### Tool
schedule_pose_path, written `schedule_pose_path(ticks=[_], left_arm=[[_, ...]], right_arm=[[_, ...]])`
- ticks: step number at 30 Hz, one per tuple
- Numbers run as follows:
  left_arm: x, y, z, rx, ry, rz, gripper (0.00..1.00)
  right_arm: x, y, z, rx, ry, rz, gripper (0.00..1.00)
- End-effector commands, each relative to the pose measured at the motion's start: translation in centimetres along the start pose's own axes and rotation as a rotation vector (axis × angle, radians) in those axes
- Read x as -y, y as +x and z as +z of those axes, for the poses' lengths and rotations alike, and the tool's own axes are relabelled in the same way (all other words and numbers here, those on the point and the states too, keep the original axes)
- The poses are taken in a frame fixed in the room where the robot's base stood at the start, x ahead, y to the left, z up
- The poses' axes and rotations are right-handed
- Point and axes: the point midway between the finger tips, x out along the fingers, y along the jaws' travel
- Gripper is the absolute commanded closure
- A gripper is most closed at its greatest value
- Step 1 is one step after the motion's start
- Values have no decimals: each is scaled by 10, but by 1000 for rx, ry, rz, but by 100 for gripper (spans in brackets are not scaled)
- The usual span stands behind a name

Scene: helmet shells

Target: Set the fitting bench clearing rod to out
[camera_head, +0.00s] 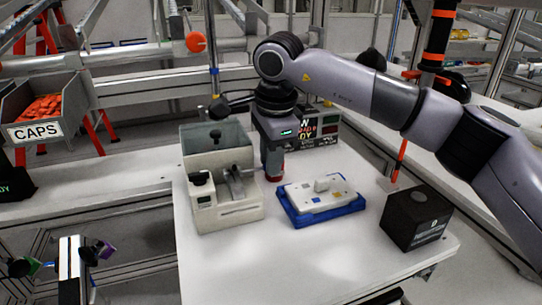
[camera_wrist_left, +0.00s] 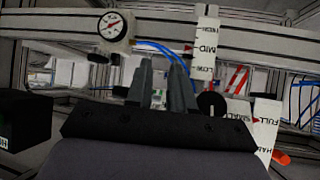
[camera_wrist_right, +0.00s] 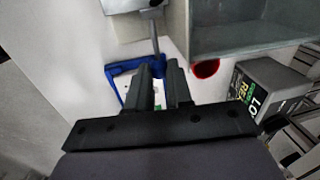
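The beige fitting bench unit (camera_head: 228,210) with a clear-walled box on top stands at the left of the white table. A grey lever-like rod (camera_head: 234,182) lies in its front recess, and a black knob (camera_head: 215,136) shows above it; I cannot tell which is the clearing rod. My right gripper (camera_head: 272,176) points down just right of the unit, beside a red round part (camera_wrist_right: 205,68). In the right wrist view its fingers (camera_wrist_right: 158,72) stand slightly apart with nothing visible between them. My left gripper (camera_wrist_left: 162,68) shows only in its wrist view, fingers apart and empty.
A blue tray (camera_head: 290,211) with a white panel lies right of the unit, and a black box (camera_head: 415,218) stands at the table's right. A display (camera_head: 322,128) stands behind. A CAPS bin (camera_head: 62,90) is at far left. The table's front is clear.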

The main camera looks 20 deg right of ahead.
Motion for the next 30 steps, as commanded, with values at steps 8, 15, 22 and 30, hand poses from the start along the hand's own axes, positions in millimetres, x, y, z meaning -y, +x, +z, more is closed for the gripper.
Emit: schedule_pose_path(ticks=[8,15,22,30], left_arm=[[0,1,0,-2,0,0,78],[0,2,1,-2,0,0,78],[0,2,0,-3,0,-1,78],[0,2,0,-3,0,-1,78]], right_arm=[[-1,0,-11,-1,0,2,100],[-2,0,-28,0,-3,2,100],[-2,0,-28,0,-3,2,61],[-2,0,-28,0,-2,2,54]])
